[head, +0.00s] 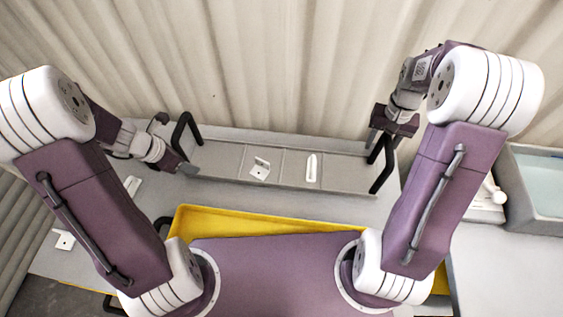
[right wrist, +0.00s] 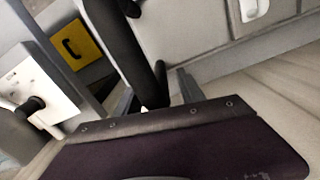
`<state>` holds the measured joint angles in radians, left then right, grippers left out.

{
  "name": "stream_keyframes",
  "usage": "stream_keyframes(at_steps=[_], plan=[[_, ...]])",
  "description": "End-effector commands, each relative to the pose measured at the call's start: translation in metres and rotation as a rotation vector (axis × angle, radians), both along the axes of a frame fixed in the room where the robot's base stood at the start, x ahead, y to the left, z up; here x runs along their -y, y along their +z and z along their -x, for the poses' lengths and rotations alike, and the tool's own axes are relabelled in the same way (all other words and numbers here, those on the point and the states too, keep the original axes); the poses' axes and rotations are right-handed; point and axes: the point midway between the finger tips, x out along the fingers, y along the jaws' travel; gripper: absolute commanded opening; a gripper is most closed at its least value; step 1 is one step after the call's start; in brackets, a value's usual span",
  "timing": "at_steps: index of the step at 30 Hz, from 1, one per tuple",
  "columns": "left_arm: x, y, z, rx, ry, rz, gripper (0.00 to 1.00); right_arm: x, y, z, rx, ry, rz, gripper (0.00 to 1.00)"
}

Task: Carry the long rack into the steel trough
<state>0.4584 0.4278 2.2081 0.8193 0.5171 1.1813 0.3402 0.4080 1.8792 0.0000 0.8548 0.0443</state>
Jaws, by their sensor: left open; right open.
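The long rack (head: 330,187) is a shallow grey tray with dividers and a black upright handle at each end. It lies across the table at the far side, holding a bent white piece (head: 260,168) and a white slotted piece (head: 311,168). My left gripper (head: 188,168) is open beside the left handle (head: 188,130). My right gripper (head: 386,138) is open by the right handle (head: 382,170). In the right wrist view its grey fingers (right wrist: 157,92) stand either side of the black handle bar; contact is unclear. A grey tank (head: 519,195) with pale liquid, possibly the steel trough, stands at right.
A yellow tray (head: 260,220) lies in front of the rack, partly hidden by my body. White pieces (head: 64,240) lie on the table at left. A white object with a knob (head: 488,205) stands beside the tank. A pleated curtain (head: 270,60) hangs behind.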

Motion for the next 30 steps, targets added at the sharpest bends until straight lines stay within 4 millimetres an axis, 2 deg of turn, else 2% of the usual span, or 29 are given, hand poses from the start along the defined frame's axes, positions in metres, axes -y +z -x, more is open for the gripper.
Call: stream_keyframes(at_steps=[5,10,30], plan=[[0.0000,0.0001,0.0000,0.000,0.000,0.000,0.45,0.0000,0.0001,-0.0001,0.000,0.000,0.000,0.46],[-0.0001,0.0002,0.0001,0.000,0.000,0.000,0.01,0.0000,0.0003,-0.0001,0.000,0.000,0.000,0.01],[0.0006,0.0006,0.0001,-0.001,-0.001,0.002,0.00,-0.0001,0.0007,-0.0001,0.000,0.000,0.000,0.00]])
